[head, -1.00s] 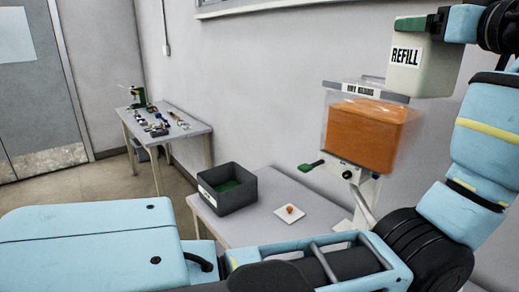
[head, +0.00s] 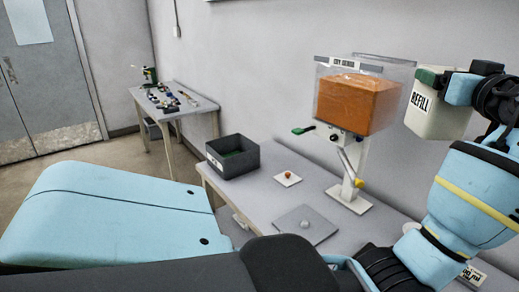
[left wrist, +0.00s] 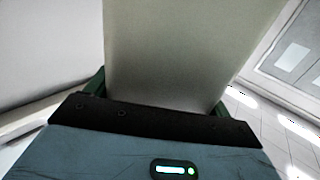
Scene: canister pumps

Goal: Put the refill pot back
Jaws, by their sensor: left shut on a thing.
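The refill pot (head: 433,112) is a cream box labelled REFILL, held in the air at the right in the head view. My left gripper (head: 440,80) is shut on it near its top, with green fingers beside it. In the left wrist view the pot (left wrist: 185,50) fills the middle above the gripper (left wrist: 160,112). The pot's inside is hidden. My right gripper is out of view.
A cluttered table (head: 200,103) stands farther back.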

